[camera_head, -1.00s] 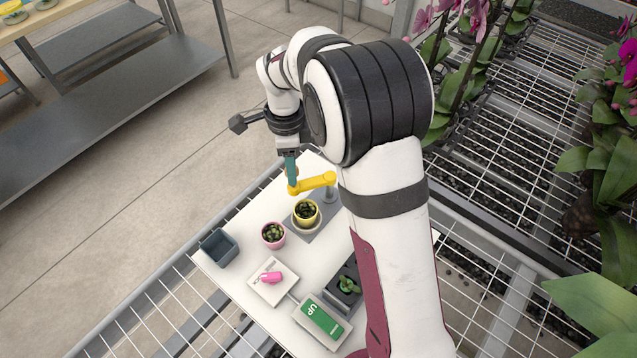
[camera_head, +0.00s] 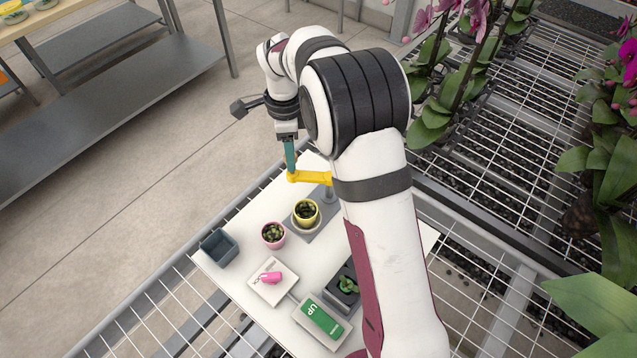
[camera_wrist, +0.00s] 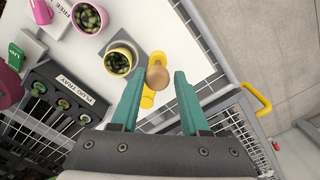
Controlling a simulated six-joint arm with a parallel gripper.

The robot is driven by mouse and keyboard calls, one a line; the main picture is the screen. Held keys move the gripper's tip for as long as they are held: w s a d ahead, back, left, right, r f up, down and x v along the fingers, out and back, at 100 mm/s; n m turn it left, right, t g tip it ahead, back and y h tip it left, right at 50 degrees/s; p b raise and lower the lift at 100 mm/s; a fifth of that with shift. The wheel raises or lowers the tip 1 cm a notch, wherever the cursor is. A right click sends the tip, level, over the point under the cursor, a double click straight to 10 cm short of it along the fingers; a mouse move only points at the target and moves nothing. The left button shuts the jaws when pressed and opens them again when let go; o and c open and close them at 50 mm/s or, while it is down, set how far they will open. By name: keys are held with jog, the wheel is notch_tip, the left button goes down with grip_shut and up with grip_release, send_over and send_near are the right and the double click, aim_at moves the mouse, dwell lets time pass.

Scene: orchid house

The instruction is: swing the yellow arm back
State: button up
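My gripper (camera_head: 291,170) is at the arm's free end, pointing down. The knob is largely hidden in the head view. A yellow pot (camera_head: 305,213) with a plant stands in front of the arm.
A pink pot (camera_head: 273,235), an empty dark bin (camera_head: 219,246), a white tile with a pink item (camera_head: 271,278), a green UP label (camera_head: 322,318) and a dark plant tray (camera_head: 342,290) occupy the board's front. Wire-mesh bench (camera_head: 520,130) lies right, with orchids.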

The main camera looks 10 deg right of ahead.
jog(key=shift+w+d, duration=0.15)
jog(key=shift+w, duration=0.4)
jog(key=shift+w+d, duration=0.25)
jog(key=shift+w, duration=0.3)
jog(key=shift+w+d, duration=0.25)
jog(key=shift+w, duration=0.25)
jog(key=shift+w+d, duration=0.4)
jog(key=shift+d, duration=0.1)
jog(key=shift+o, duration=0.2)
jog(key=o, duration=0.3)
jog(key=shift+r, duration=0.1)
